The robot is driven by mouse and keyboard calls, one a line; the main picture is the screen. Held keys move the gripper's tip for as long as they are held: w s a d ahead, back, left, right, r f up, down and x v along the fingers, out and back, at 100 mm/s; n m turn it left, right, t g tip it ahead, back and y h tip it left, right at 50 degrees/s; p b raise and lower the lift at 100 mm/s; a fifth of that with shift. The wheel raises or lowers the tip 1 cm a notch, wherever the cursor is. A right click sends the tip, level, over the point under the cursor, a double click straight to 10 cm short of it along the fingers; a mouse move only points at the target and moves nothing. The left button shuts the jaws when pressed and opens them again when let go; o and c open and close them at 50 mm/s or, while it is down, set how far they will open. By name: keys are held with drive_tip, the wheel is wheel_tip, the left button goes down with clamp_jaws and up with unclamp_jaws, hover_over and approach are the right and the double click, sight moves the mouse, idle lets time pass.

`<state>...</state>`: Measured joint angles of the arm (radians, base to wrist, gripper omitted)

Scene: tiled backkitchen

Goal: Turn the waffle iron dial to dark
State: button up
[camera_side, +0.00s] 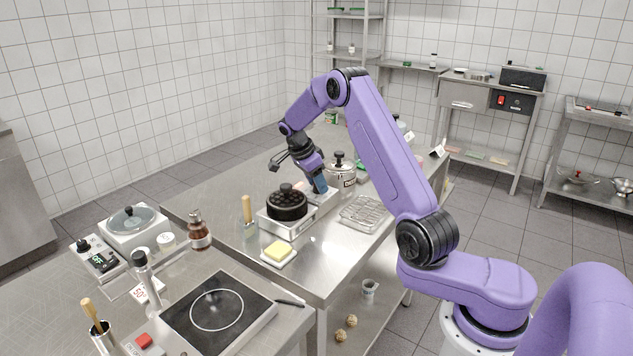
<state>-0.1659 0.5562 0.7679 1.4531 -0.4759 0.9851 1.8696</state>
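The waffle iron (287,205) has a round black lid with a knob on top and a pale metal base. It stands on the steel table, and its lid looks closed. My gripper (320,187) points down just right of and behind the black lid, over a pale part that may belong to the iron's base. A blue part shows at the gripper's lower end. I cannot tell whether the fingers are open or shut, or whether they touch anything. The dial and its marks cannot be made out from here.
A wire rack (364,213) lies right of the iron, with a lidded metal pot (342,175) behind. A hob (217,309) and brown bottle (199,232) stand on the nearer counter.

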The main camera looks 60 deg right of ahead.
drive_tip(key=shift+o, duration=0.4)
drive_tip(key=shift+r, duration=0.1)
drive_tip(key=shift+w+a+r, duration=0.1)
drive_tip(key=shift+r, duration=0.1)
drive_tip(key=v, duration=1.7)
drive_tip(key=shift+f, duration=0.15)
